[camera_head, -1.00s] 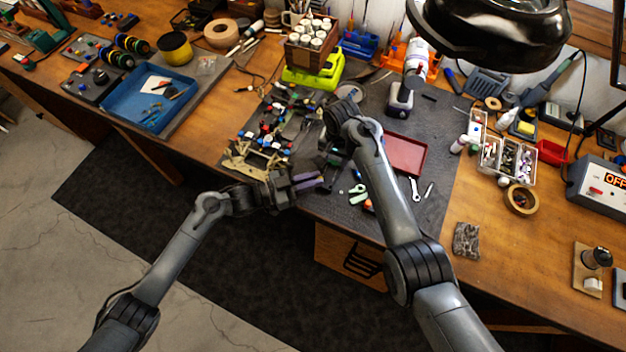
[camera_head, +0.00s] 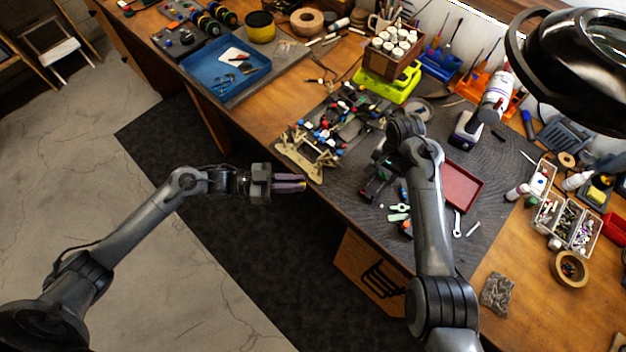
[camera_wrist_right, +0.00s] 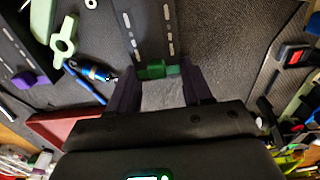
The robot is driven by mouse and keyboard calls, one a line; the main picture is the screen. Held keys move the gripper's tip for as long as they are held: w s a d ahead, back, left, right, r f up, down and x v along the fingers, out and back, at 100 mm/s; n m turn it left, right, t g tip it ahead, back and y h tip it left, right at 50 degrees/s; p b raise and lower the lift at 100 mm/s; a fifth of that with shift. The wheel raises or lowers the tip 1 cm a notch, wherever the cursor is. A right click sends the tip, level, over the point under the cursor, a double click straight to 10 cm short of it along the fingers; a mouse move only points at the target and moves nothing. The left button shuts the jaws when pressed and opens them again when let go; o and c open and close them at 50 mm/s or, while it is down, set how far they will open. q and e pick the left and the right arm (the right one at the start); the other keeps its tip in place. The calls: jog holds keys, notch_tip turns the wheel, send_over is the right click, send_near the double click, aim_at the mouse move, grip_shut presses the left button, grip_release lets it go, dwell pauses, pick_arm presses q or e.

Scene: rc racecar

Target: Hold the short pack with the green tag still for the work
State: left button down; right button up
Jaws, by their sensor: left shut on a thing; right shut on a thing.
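The short pack (camera_wrist_right: 145,35) is black with white dashes and has a green tag (camera_wrist_right: 158,71) at its near end, seen in the right wrist view. My right gripper (camera_wrist_right: 160,92) has its purple fingers on either side of the pack's tagged end and is shut on it. In the head view the right gripper (camera_head: 383,165) is low over the bench mat, partly hidden by its own arm. My left gripper (camera_head: 303,185) is in front of the bench edge, fingers pointing right. A small tan bit shows at its fingertips; I cannot tell what it is.
Another black pack with a purple tag (camera_wrist_right: 22,79) and a pale green part (camera_wrist_right: 63,38) lie nearby. A lamp (camera_head: 580,70) hangs at upper right.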

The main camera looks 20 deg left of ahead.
dwell(0.3)
jog(key=o, duration=1.2)
jog(key=shift+o, duration=0.2)
jog(key=shift+r, duration=0.15)
notch_tip(320, 180, up, 12)
jog(key=shift+a, duration=0.1)
